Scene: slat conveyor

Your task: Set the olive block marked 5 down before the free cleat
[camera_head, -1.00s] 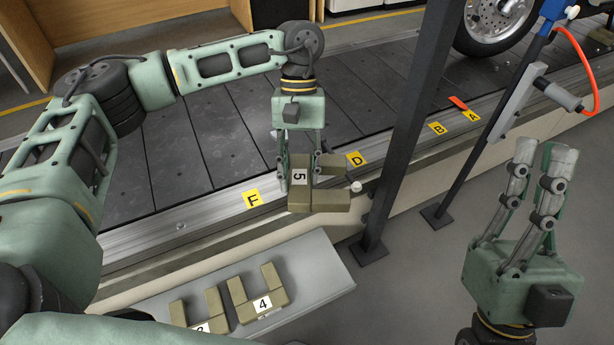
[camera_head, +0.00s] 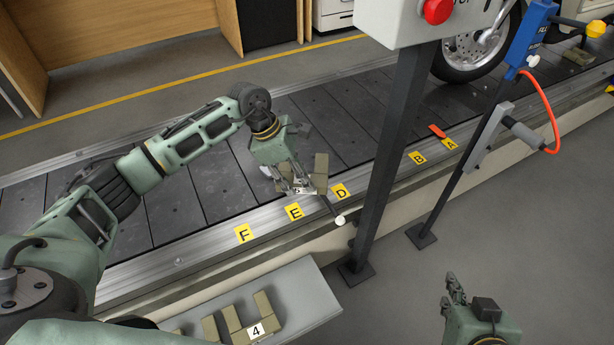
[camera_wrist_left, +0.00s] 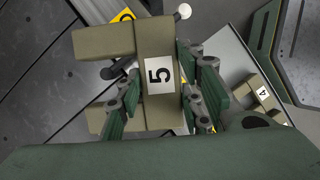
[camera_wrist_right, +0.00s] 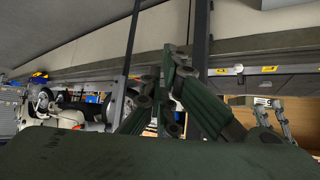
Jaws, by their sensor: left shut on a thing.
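My left gripper (camera_head: 290,184) is shut on the olive block marked 5 (camera_head: 320,175), holding it over the conveyor's near side by labels D and E. In the left wrist view the U-shaped block (camera_wrist_left: 157,40) sits between the fingers, its white 5 label facing the camera. A dark rod with a white knob (camera_head: 340,219) passes close to the block at the near rail; whether they touch I cannot tell. I cannot make out a cleat's edge beneath the block. My right gripper (camera_head: 456,290) is empty, low at the right; its fingertips come together in the right wrist view (camera_wrist_right: 163,68).
A grey tray (camera_head: 308,290) at the near side holds olive blocks, one marked 4 (camera_head: 255,328). A dark post (camera_head: 395,150) carrying a control box (camera_head: 420,15) stands right of the block. An orange piece (camera_head: 437,131) lies near labels A and B. Open slats (camera_head: 215,165) lie left.

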